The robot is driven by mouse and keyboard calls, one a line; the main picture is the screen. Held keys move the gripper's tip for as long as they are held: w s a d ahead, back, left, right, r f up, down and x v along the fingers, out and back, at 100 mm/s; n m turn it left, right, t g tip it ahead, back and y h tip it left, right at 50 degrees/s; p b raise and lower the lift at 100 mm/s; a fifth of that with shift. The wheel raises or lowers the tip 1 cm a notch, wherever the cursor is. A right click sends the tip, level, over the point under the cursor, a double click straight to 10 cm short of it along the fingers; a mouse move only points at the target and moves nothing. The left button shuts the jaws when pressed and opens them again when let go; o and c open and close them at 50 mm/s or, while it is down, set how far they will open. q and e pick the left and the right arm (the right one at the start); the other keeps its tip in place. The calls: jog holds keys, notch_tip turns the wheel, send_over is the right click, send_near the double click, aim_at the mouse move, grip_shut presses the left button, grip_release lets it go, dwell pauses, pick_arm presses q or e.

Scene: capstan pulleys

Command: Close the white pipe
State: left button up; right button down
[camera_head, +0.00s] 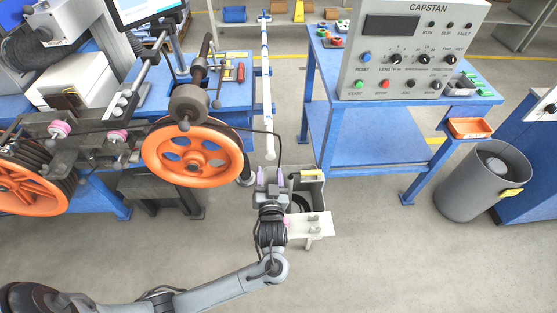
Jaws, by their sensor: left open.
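The white pipe (266,95) is a long thin tube with blue bands. It runs from the top of the view down to a thicker white end just beyond my left gripper. My left gripper (271,174) is open, with its fingers pointing away toward that end. The pipe end looks close to the fingertips, and I cannot tell if they touch. No pipe shows between the fingers. My right gripper is not in view.
An orange spoked wheel (153,166) with a black cable stands close left of the gripper. A grey box-like bracket (318,191) is just right of it. A blue table (352,137) carries the CAPSTAN control panel (413,62). A grey bin (463,193) stands at right.

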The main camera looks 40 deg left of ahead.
aim_at(270, 147)
pick_arm(q)
jog(key=shift+w+a+f+b, duration=0.1)
jog(key=shift+w+a+b, duration=0.1)
jog(key=shift+w+b, duration=0.25)
jog(key=shift+w+a+b, duration=0.2)
jog(key=shift+w+b, duration=0.15)
jog(key=shift+w, duration=0.2)
jog(key=shift+t, duration=0.3)
jog(key=b+x, duration=0.2)
jog(key=x, duration=0.8)
jog(key=shift+s, duration=0.1)
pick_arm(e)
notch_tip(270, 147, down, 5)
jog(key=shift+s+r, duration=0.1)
pick_arm(q)
grip_shut()
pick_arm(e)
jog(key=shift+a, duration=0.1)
